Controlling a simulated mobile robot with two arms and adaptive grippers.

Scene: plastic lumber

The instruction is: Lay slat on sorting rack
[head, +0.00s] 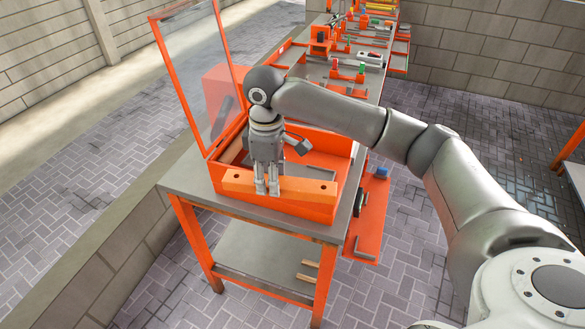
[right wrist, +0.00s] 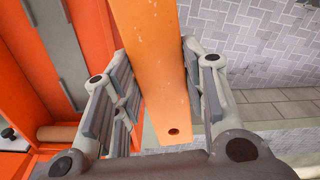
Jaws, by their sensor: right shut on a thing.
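An orange slat (head: 296,186) lies crosswise at the front wall of an open orange box on the workbench. My right gripper (head: 266,189) points down and is shut on the slat, left of its middle. In the right wrist view the slat (right wrist: 158,70) runs between the two fingers of the right gripper (right wrist: 160,90), and a small dark hole shows near its end. Whether the slat rests on the box rim or hangs just above it, I cannot tell. I cannot tell for sure which fixture is the sorting rack. My left gripper is not in view.
The orange box (head: 325,212) has a raised clear lid (head: 197,70) at its left. An orange side shelf (head: 372,215) with small parts hangs right of the workbench (head: 190,180). A longer bench with several tools stands behind. Paved floor is clear on the left.

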